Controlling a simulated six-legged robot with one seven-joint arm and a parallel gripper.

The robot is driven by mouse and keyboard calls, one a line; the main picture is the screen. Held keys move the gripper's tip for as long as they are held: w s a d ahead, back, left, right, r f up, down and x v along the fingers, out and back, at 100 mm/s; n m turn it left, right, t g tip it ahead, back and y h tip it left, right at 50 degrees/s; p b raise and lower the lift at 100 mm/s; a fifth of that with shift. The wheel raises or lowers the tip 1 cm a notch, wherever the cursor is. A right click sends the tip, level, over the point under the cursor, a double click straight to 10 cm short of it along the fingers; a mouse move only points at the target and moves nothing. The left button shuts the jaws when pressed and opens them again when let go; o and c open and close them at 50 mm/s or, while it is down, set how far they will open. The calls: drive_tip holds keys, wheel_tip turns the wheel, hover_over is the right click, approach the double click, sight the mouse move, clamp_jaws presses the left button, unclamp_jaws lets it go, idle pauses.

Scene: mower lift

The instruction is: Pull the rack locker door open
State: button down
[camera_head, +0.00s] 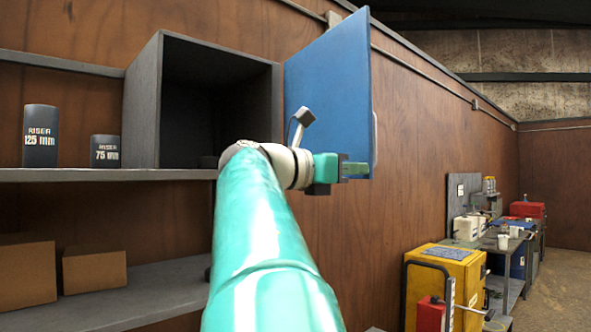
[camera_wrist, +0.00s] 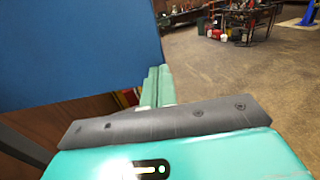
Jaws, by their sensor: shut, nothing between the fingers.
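The rack locker (camera_head: 200,110) is a dark grey box on the upper shelf, and its front is open. Its blue door (camera_head: 330,85) stands swung wide out to the right, with a pale handle (camera_head: 375,135) at its right edge. My gripper (camera_head: 358,169) is at the lower part of the door, in front of its inner face in the head view. Its fingers (camera_wrist: 157,87) are together with nothing between them. The door (camera_wrist: 75,50) fills the upper left of the wrist view. I cannot tell whether the fingers touch the door.
Dark risers marked 125 mm (camera_head: 40,135) and 75 mm (camera_head: 105,151) stand left of the locker on the shelf (camera_head: 100,175). Cardboard boxes (camera_head: 95,268) sit below. A yellow machine (camera_head: 445,285) and workbenches stand at the right. Open floor (camera_head: 560,290) lies beyond.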

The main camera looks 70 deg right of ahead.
drive_tip(key=s+d+n+t+h, duration=0.1)
drive_tip(key=s+d, duration=0.3)
drive_tip(key=d, duration=0.2)
drive_tip(key=shift+s+d+t, duration=0.2)
drive_tip(key=shift+s+t, duration=0.1)
drive_tip(key=shift+s, duration=0.1)
drive_tip(key=shift+w, duration=0.1)
